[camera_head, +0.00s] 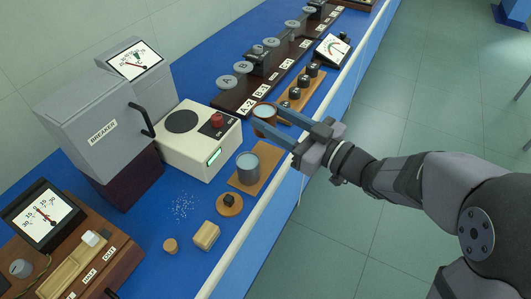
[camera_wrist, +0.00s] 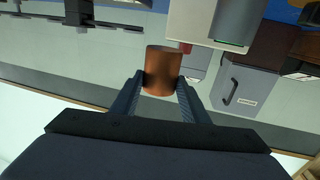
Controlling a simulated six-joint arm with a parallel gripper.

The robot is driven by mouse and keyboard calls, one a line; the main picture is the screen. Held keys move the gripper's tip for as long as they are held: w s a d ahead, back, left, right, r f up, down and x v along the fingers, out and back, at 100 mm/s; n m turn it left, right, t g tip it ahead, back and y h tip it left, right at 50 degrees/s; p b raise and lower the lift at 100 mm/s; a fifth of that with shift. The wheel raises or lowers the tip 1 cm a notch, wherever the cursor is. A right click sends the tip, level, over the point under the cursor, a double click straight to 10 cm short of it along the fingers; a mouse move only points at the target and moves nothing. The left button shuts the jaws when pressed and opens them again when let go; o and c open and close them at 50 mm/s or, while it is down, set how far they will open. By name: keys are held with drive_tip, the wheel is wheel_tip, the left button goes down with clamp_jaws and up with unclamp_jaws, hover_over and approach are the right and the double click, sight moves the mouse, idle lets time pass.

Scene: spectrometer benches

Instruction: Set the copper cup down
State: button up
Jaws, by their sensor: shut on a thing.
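The copper cup (camera_head: 263,121) is held between the two blue-grey fingers of my gripper (camera_head: 268,115), at the right end of the white device on the blue bench. In the wrist view the copper cup (camera_wrist: 161,64) sits between the fingertips, a finger against each side. The cup looks about upright in the head view. A finger crosses part of it. I cannot tell how far its base is above the bench.
The white device (camera_head: 190,153) with a red button stands just left. A lettered rack (camera_head: 245,103) and a wooden strip with black knobs (camera_head: 303,97) lie behind. A round wooden disc (camera_head: 230,209) and wooden block (camera_head: 206,236) lie nearer. The bench's pale edge (camera_head: 246,228) runs along the right.

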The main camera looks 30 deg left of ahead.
drive_tip(key=shift+f+b, duration=0.4)
drive_tip(key=shift+f, duration=3.75)
drive_tip(key=shift+f, duration=0.1)
drive_tip(key=shift+f, duration=0.15)
drive_tip(key=o, duration=1.2)
drive_tip(key=shift+r, duration=0.2)
drive_tip(key=shift+d, duration=0.2)
drive_tip(key=d, duration=0.3)
drive_tip(key=s+d, duration=0.1)
drive_tip(key=d, duration=0.3)
drive_tip(key=s+d, duration=0.1)
drive_tip(key=d, duration=0.3)
drive_tip(key=shift+s+d+b, duration=0.15)
drive_tip(key=shift+d+b, duration=0.05)
drive_tip(key=shift+b, duration=0.2)
